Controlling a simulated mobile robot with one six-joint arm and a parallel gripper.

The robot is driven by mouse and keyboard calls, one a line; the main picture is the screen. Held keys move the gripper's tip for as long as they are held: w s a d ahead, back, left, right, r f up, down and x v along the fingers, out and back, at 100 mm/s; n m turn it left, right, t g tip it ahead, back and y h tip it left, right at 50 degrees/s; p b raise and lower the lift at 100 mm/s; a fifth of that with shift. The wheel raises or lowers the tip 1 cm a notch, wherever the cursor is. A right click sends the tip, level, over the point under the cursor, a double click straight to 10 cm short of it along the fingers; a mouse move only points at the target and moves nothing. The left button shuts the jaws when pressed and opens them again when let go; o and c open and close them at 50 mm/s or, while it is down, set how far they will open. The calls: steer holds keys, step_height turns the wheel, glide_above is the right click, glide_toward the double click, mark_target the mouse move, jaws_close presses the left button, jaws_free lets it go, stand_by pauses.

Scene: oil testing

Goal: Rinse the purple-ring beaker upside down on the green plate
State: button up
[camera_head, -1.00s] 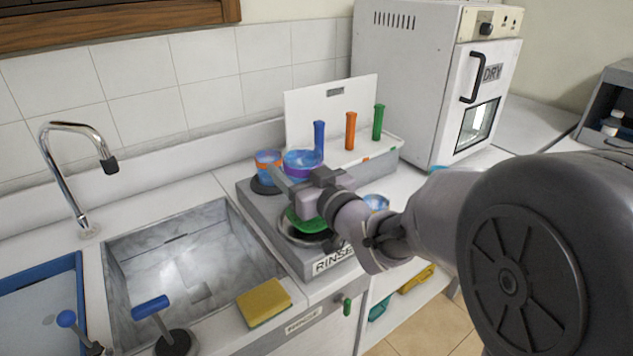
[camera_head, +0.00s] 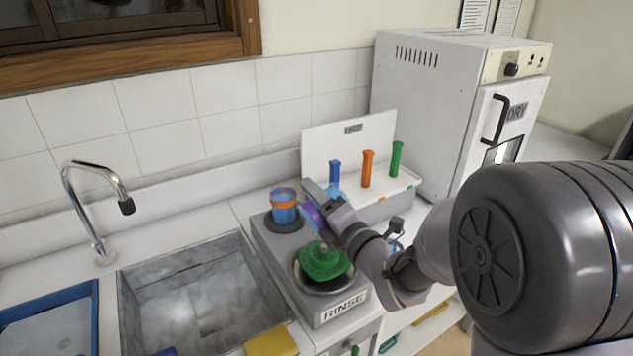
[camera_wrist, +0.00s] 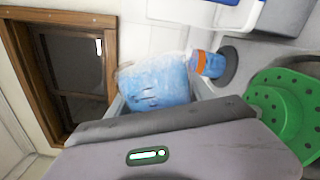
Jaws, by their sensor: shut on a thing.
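My gripper (camera_head: 318,198) is shut on the purple-ring beaker (camera_head: 312,215), above the rinse unit. The beaker is tilted, with its purple ring seen at the left of the jaws; most of it is hidden by my gripper. In the wrist view its translucent blue body (camera_wrist: 155,82) shows beyond the gripper. The green plate (camera_head: 322,262) sits at the front of the rinse unit (camera_head: 345,308), below and apart from the beaker. The plate also shows at the right of the wrist view (camera_wrist: 285,112), with nothing on it.
An orange-ring beaker (camera_head: 285,209) stands upright on a dark pad behind the green plate, close left of my gripper. A white rack with blue, orange (camera_head: 367,169) and green handles is behind. The sink (camera_head: 200,300) and tap (camera_head: 95,205) are left, the drying oven (camera_head: 430,110) right.

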steer(key=n+p, duration=0.1)
steer(key=n, duration=0.1)
steer(key=r+n+p, duration=0.1)
steer(key=n+p, duration=0.4)
steer(key=n, duration=0.1)
step_height(320, 180, down, 7)
steer(key=n+b, duration=0.5)
steer(key=b, duration=1.1)
steer(key=shift+a+f+n, duration=0.1)
steer(key=shift+n, duration=0.3)
